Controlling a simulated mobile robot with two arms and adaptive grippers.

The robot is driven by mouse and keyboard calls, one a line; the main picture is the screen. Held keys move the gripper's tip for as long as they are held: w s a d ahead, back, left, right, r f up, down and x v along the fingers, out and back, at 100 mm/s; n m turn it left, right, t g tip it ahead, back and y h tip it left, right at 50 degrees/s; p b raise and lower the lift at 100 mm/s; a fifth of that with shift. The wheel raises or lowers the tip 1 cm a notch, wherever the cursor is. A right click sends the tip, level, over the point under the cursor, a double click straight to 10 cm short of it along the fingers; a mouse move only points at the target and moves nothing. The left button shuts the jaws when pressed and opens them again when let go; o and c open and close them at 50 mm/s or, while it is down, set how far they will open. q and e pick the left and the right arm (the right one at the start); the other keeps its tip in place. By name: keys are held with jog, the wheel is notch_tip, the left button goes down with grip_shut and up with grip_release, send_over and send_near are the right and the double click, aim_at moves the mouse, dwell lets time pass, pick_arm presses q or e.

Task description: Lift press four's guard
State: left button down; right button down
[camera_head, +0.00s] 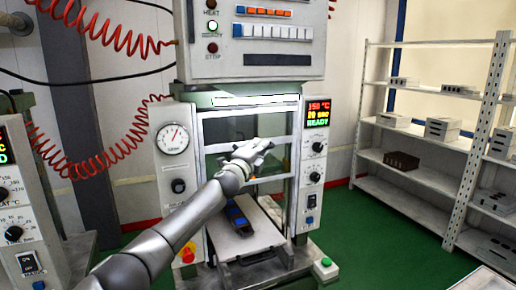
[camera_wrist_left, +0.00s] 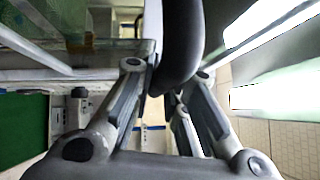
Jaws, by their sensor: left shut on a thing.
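Press four's guard (camera_head: 219,148), a clear panel in a light metal frame, stands across the front of the press between its gauge column and its control column. My left arm reaches in from the lower left. My left gripper (camera_head: 262,146) is at the guard's front, and its hand hides part of the frame. In the left wrist view, a thick dark handle (camera_wrist_left: 180,45) runs between the fingers of my left gripper (camera_wrist_left: 165,85), which is shut on it. My right gripper is in neither view.
The press's light tray (camera_head: 250,243) juts out below the guard, with a dark blue block (camera_head: 238,218) on it. A control box (camera_head: 252,65) hangs above. Another press (camera_head: 30,190) stands at left, and shelves (camera_head: 425,140) with metal blocks at right.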

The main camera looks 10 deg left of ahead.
pick_arm(q)
jog(key=c, duration=1.5)
grip_release()
jog(key=shift+o, duration=0.2)
jog(key=v, duration=1.2)
jog(key=shift+a, duration=0.1)
